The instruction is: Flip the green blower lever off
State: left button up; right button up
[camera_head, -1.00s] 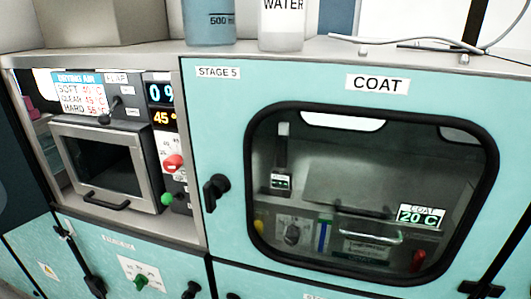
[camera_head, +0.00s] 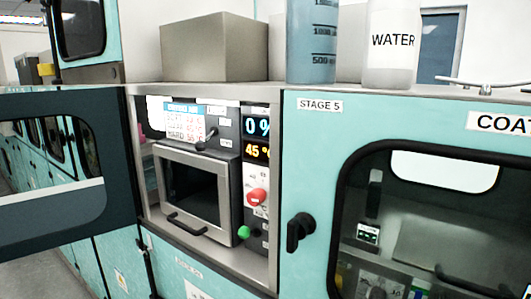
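A small green knob (camera_head: 244,232) sits low on the narrow control strip of the drying unit, right of its dark window. A red knob (camera_head: 257,196) is just above it on the same strip. I cannot read a blower label beside the green knob, and its on or off position is too small to tell. The drying unit (camera_head: 190,190) has a grey framed door, which looks shut, with a dark handle. A black lever (camera_head: 207,137) sits above that door. Neither of my grippers is in view.
A dark-framed open door (camera_head: 60,225) juts out at the left. The teal coat cabinet (camera_head: 310,150) stands right of the drying unit, with a black latch (camera_head: 300,232). A blue container (camera_head: 311,40), a water bottle (camera_head: 392,45) and a metal box (camera_head: 214,47) stand on top.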

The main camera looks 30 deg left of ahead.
aim_at(244, 231)
jog(key=j+u, duration=0.15)
jog(key=u, duration=0.3)
jog(key=i+j+u, duration=0.1)
jog(key=u, duration=0.3)
